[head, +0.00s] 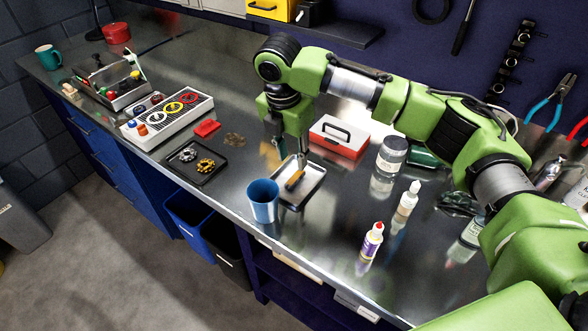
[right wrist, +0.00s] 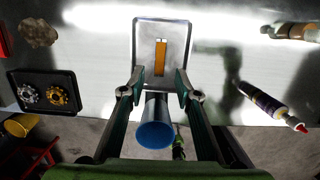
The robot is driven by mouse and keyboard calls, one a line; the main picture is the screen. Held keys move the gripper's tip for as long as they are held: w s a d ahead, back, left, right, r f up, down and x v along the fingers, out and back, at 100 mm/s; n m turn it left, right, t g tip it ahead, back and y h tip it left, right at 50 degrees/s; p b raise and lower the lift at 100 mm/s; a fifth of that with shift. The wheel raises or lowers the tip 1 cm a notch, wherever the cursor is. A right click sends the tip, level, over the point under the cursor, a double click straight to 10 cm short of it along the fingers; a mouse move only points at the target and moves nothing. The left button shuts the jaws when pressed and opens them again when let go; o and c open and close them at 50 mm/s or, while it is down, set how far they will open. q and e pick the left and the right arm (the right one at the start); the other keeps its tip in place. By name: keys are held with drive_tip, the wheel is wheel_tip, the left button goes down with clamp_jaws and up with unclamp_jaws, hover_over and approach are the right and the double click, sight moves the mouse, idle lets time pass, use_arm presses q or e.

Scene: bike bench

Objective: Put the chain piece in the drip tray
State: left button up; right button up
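The drip tray (head: 312,180) is a shallow grey rectangular tray near the bench's front edge, and it shows in the right wrist view (right wrist: 147,32). A narrow orange-brown strip, seemingly the chain piece (head: 294,180), lies in the tray; it also shows in the right wrist view (right wrist: 160,56). My right gripper (head: 290,157) is above the tray, pointing down. In the right wrist view its fingers (right wrist: 160,88) are spread apart with nothing between their tips, and the strip lies beyond them. My left gripper is not in view.
A blue cup (head: 263,201) stands close by the tray's front-left side. A black tray with cogs (head: 211,165) and a brown lump (head: 235,138) are to the left. A red-and-white box (head: 339,137) is behind. Bottles, including a purple-labelled one (head: 372,241), stand right.

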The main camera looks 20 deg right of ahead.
drive_tip(key=r, duration=0.5)
drive_tip(key=shift+s+a, duration=0.25)
drive_tip(key=shift+f, duration=0.15)
